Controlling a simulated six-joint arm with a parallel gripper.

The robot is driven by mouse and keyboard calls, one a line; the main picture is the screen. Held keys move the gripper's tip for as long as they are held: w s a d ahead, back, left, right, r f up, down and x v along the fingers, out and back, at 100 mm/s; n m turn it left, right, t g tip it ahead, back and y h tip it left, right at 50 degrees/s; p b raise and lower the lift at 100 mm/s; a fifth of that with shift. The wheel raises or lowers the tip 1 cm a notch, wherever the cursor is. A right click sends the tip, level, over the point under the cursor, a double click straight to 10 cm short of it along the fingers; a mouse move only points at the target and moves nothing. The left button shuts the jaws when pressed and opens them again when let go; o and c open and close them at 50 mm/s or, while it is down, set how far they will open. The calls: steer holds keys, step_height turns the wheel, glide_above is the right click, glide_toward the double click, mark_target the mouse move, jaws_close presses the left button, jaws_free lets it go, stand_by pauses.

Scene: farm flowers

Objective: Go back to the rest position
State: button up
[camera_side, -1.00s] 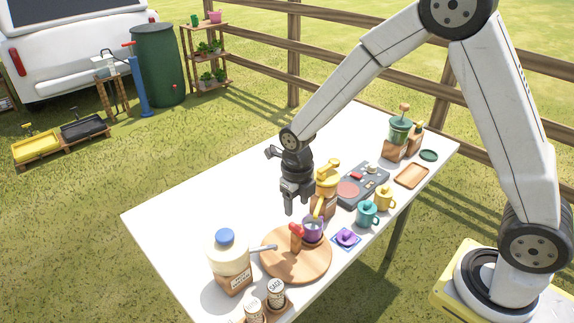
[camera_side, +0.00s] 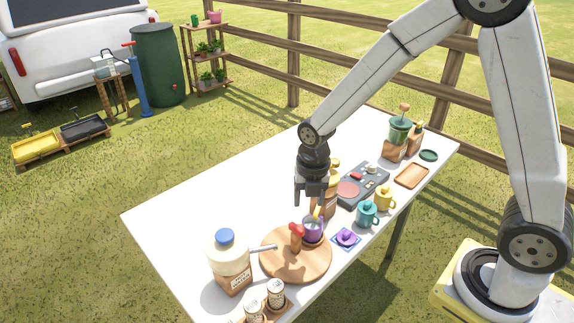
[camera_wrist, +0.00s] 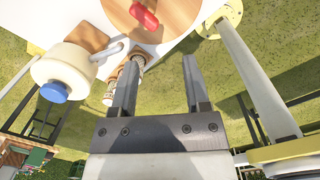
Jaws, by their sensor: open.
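My gripper (camera_side: 311,198) hangs fingers-down above the white table (camera_side: 180,205), over the far side of the round wooden board. In the side view it hides part of a yellow-topped bottle (camera_side: 330,205) behind it. In the wrist view both fingers of my gripper (camera_wrist: 160,85) are apart, with nothing between them. The round wooden board (camera_side: 300,265) holds a purple mug (camera_side: 313,230) and a red-topped wooden piece (camera_side: 296,235). I cannot tell the exact gap between my fingertips and the mug.
A blue-capped jug (camera_side: 228,255) and labelled jars (camera_side: 275,292) stand at the near left. A teal mug (camera_side: 366,213), a yellow mug (camera_side: 385,197), a dark hotplate (camera_side: 362,183) and a green grinder (camera_side: 399,132) stand to the right. The table's left part is clear.

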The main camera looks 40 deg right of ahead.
steer(key=s+d+r+m+t, duration=0.1)
steer(key=s+m, duration=0.4)
steer(key=m, duration=0.9)
steer(key=s+d+r+m+t, duration=0.1)
steer(key=s+m, duration=0.4)
steer(key=m, duration=0.9)
steer(key=shift+d+r, duration=0.75)
steer(key=shift+d, duration=0.15)
